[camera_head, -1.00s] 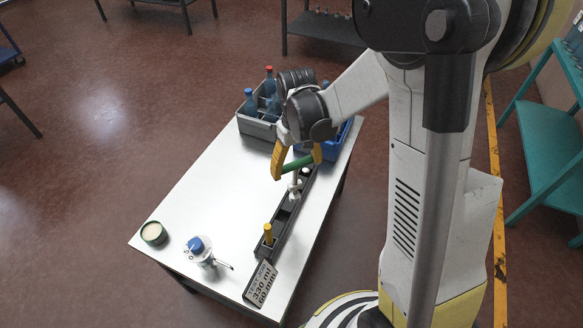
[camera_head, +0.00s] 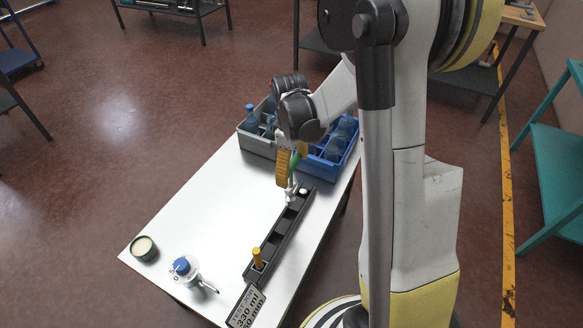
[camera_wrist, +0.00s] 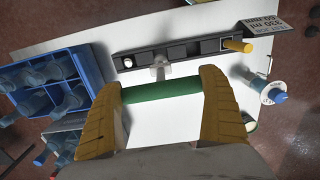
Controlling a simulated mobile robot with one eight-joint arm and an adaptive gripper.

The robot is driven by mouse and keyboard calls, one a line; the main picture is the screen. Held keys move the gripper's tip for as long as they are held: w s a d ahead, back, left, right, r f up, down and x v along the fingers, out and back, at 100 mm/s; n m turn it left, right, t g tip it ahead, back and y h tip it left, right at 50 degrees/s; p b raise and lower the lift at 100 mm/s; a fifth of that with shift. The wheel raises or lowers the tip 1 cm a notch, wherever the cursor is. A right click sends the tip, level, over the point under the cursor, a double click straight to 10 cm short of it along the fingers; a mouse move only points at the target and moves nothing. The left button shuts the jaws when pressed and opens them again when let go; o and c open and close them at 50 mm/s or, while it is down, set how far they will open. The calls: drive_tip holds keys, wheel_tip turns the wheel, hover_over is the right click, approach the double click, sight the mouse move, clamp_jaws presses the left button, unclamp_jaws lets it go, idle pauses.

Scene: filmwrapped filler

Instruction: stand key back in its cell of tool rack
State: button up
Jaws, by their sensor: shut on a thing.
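The key has a green handle (camera_wrist: 163,90) and a pale shank and end (camera_wrist: 160,68). My gripper (camera_wrist: 163,84) is shut on the green handle, one yellow finger at each end. In the head view my gripper (camera_head: 293,166) is over the far end of the tool rack (camera_head: 253,274), and the pale end (camera_head: 291,192) points down at the rack. The long dark rack also shows in the wrist view (camera_wrist: 204,48). I cannot tell whether the pale end is inside a cell or just above or beside it.
A yellow peg (camera_head: 257,258) stands in the rack's near end; a white round piece (camera_head: 304,191) sits at its far end. Blue (camera_head: 342,166) and grey (camera_head: 252,143) crates of bottles stand behind.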

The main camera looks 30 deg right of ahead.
drive_tip(key=b, duration=0.5)
hover_over(293, 198)
drive_tip(key=shift+w+f, duration=0.1)
drive_tip(key=shift+f, duration=2.8)
drive_tip(key=shift+f+b, duration=2.55)
drive_tip(key=shift+f, duration=0.5)
drive_tip(key=o, duration=1)
drive_tip(key=shift+o, duration=0.2)
drive_tip(key=shift+r, duration=0.15)
wheel_tip(293, 198, up, 12)
drive_tip(key=shift+w+a+f, duration=0.1)
drive_tip(key=shift+w+a, duration=0.05)
drive_tip(key=s+a+r+m+t, duration=0.3)
drive_tip(key=s+a, duration=0.2)
drive_tip(key=s, duration=0.2)
drive_tip(key=s+a+r+m+t, duration=0.3)
drive_tip(key=s+a+t, duration=0.1)
drive_tip(key=s, duration=0.3)
drive_tip(key=shift+s+a+r+m, duration=0.3)
drive_tip(key=shift+a+m, duration=0.1)
drive_tip(key=shift+a, duration=0.4)
